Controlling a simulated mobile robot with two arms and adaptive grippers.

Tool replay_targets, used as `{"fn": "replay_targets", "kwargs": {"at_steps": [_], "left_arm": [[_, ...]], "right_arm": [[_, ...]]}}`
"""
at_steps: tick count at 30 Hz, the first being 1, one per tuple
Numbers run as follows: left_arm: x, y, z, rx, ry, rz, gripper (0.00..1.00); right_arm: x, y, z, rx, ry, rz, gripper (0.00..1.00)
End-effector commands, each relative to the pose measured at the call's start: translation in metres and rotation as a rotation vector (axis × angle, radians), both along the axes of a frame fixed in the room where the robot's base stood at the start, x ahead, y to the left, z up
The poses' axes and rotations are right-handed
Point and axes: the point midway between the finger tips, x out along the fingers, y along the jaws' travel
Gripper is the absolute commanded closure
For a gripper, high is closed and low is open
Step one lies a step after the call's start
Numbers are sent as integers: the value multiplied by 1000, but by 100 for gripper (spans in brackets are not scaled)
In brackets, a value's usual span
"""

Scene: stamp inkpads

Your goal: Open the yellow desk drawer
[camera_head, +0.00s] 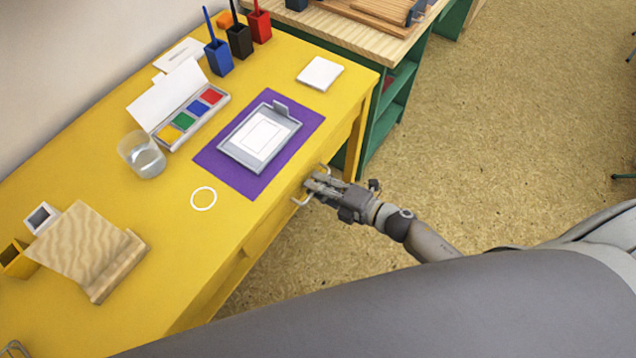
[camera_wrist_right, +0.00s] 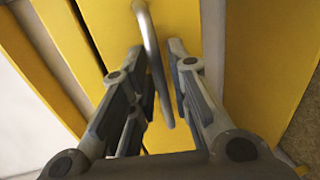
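The yellow desk (camera_head: 110,215) runs along the left of the head view. Its drawer front faces right, with a pale bar handle (camera_head: 300,201) on it. My right gripper (camera_head: 314,184) is at this handle. In the right wrist view, the metal handle (camera_wrist_right: 153,55) passes between the two fingers (camera_wrist_right: 160,70), with narrow gaps beside it, so the gripper looks open around it. The drawer looks closed or nearly so; the arm and the desk edge hide part of it. A small grey piece at the bottom left corner may be my left gripper (camera_head: 14,350); its fingers are not clear.
On the desk are a purple mat (camera_head: 216,165) with a grey inkpad tray, a paint box (camera_head: 190,116), a water glass (camera_head: 142,155), a white ring (camera_head: 203,199) and a wooden board (camera_head: 118,266). A green shelf unit (camera_head: 386,122) stands beyond. Open floor (camera_head: 500,130) lies to the right.

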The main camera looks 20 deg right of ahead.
Motion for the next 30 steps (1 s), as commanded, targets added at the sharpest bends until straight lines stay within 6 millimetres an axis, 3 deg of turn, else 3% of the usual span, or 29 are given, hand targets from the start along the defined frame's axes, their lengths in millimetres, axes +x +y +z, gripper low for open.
{"fn": "replay_targets", "kwargs": {"at_steps": [9, 14, 30], "left_arm": [[0, 0, 0, 0, 0, 0, 70], [0, 0, 0, 0, -1, 0, 70], [1, 0, 0, 0, -1, 1, 70]], "right_arm": [[3, 2, -1, -1, 1, -1, 82], [3, 2, -1, -1, 1, -1, 100], [-2, -1, -2, -1, 3, 0, 100]]}}
